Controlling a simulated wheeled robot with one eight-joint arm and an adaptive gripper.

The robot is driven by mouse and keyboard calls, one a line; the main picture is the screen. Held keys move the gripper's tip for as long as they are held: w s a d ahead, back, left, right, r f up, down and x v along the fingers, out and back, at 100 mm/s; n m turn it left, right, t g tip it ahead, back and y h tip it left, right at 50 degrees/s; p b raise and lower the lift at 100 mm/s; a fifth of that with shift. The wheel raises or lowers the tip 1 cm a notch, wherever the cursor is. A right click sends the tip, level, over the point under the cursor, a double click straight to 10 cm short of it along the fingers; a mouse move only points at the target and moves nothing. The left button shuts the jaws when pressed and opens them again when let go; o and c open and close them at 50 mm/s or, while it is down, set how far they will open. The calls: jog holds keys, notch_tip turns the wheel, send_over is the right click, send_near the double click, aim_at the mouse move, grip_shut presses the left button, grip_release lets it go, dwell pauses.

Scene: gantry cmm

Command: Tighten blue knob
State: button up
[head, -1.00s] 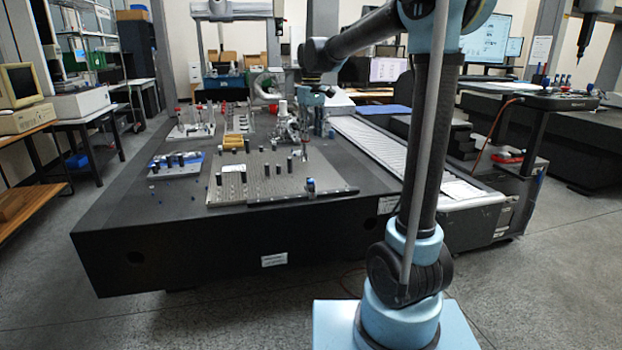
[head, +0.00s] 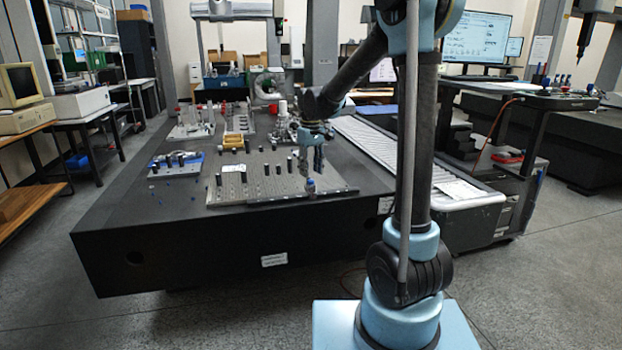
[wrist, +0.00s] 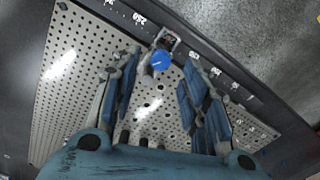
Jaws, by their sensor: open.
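The blue knob (wrist: 161,60) sits on a small metal fixture near the numbered edge of the perforated plate (wrist: 72,62). In the head view the knob (head: 310,183) is a small blue spot at the plate's front right. My gripper (wrist: 163,75) is open, its two blue-padded fingers apart on either side of the knob in the wrist view. Nothing is between the pads in contact with them. In the head view my gripper (head: 315,168) hangs just above the knob, pointing down. The exact gap to it cannot be told.
Several dark posts stand on the plate (head: 240,195), one row behind the knob. A blue tray (head: 177,163) of dark pieces lies to the left on the black granite table (head: 115,220). Fixtures crowd the back. The table's front strip is clear.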

aim_at(311, 180)
jog(key=shift+f, duration=1.75)
